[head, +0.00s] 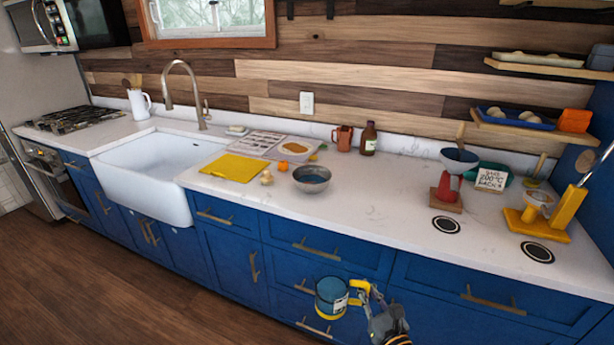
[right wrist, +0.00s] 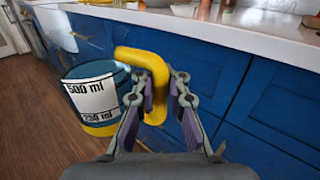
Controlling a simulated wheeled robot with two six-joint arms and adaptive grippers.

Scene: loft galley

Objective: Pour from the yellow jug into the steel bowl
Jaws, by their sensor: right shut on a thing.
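The yellow jug (head: 329,297) hangs in front of the blue drawers, below the counter's front edge. It looks about upright, with a yellow base and handle, and its side looks blue-teal. In the right wrist view the jug (right wrist: 95,98) carries a white label marked 500 ml and 250 ml. My right gripper (head: 365,294) is shut on its yellow handle (right wrist: 150,70), one finger on each side. The steel bowl (head: 311,180) stands on the counter near the front edge, above and left of the jug, with a dark bluish inside. My left gripper is not in view.
A yellow board (head: 231,168), garlic (head: 267,178) and an orange (head: 284,165) lie left of the bowl. A copper mug (head: 343,138) and brown bottle (head: 368,139) stand behind it. Counter right of the bowl is clear up to a red stand (head: 449,187).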

